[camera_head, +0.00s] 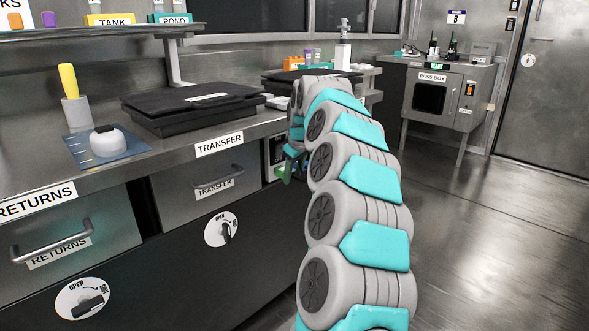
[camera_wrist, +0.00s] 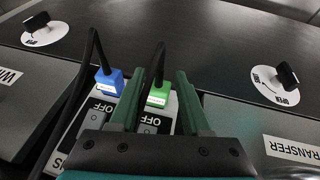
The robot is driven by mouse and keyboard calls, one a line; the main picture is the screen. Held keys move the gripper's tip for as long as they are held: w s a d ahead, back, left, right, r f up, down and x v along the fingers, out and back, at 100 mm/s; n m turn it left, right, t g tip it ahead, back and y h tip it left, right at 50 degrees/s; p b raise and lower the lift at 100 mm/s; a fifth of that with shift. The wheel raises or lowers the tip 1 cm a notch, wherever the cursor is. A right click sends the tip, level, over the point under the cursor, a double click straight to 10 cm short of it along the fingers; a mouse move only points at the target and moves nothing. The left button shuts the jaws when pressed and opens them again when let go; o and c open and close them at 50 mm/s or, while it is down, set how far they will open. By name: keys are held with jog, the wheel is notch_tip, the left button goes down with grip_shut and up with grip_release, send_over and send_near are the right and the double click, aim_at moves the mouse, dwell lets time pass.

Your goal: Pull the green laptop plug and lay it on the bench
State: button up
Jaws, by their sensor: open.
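The green plug (camera_wrist: 158,95) sits in a grey socket strip (camera_wrist: 97,122) in the wrist view, with a white label on its face and a black cord leading up from it. My gripper (camera_wrist: 160,78) is open, with one dark green finger on each side of the plug. I cannot tell whether the fingers touch it. A blue plug (camera_wrist: 110,81) with its own black cord sits beside it to the left, outside the fingers.
A flat black device (camera_head: 190,108) lies on the bench near the TRANSFER label (camera_head: 219,144). A white rounded object on a blue mat (camera_head: 107,148) and a yellow-handled tool in a grey holder (camera_head: 76,112) stand left. Bare bench top shows around the mat.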

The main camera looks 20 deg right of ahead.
jog(key=shift+c, duration=0.4)
grip_shut()
jog(key=shift+s+d+r, duration=0.1)
jog(key=shift+s+d, duration=0.1)
jog(key=shift+s, duration=0.2)
dwell(0.5)
jog(key=shift+s+d+b, duration=0.25)
jog(key=shift+s+b, duration=0.05)
jog(key=shift+s, duration=0.45)
jog(key=shift+s+d+b, duration=0.25)
jog(key=shift+s+b, duration=0.05)
jog(key=shift+s, duration=0.45)
